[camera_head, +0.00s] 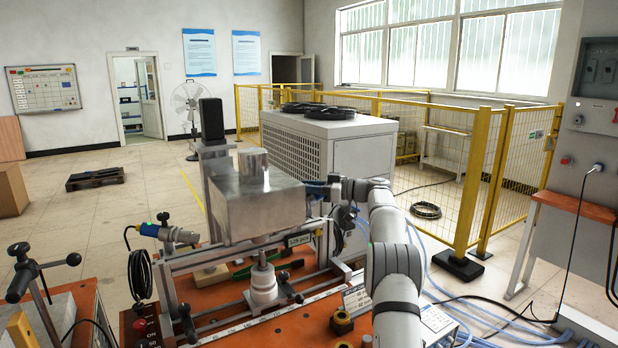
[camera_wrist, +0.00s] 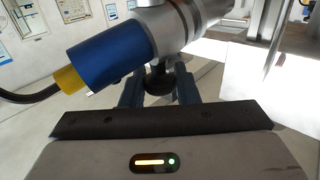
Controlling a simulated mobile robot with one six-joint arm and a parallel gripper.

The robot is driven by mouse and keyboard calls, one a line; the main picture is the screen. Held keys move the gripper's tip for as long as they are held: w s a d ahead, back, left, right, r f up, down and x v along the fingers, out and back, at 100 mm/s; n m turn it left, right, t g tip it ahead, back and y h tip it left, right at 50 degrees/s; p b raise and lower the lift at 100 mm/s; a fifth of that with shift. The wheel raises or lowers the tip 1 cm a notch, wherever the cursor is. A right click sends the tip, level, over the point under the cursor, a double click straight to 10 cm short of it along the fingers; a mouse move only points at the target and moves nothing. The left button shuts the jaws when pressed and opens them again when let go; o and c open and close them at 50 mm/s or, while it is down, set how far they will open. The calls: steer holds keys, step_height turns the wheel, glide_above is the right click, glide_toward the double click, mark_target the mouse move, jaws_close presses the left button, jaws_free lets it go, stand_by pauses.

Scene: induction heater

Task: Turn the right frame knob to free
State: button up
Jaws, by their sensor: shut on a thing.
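In the wrist view my gripper (camera_wrist: 158,92) has its two blue-grey fingers on either side of a small round black knob (camera_wrist: 158,79), and it is shut on it. The knob sits under a silver clamp carrying a blue cylinder (camera_wrist: 110,52) with a yellow end and a black cable. In the head view my gripper (camera_head: 318,190) is at the right side of the metal block (camera_head: 258,205), above the right part of the frame (camera_head: 172,287). The knob is hidden there. I cannot tell how far it is turned.
A similar blue cylinder (camera_head: 150,230) is mounted at the frame's left end. The orange bench (camera_head: 230,338) carries a white stacked post (camera_head: 263,283) under the block. A large white cooling unit (camera_head: 330,150) and a yellow fence (camera_head: 475,180) stand behind. Hoses run at the right.

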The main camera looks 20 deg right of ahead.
steer(key=shift+r+n+g+y+p, duration=0.1)
steer(key=shift+n+g+y+p, duration=0.6)
steer(key=shift+p, duration=0.8)
steer(key=o, duration=0.9)
steer(key=shift+d, duration=0.1)
steer(key=v, duration=0.7)
steer(key=shift+s+d, duration=0.15)
steer(key=shift+d, duration=0.15)
steer(key=shift+r, duration=0.1)
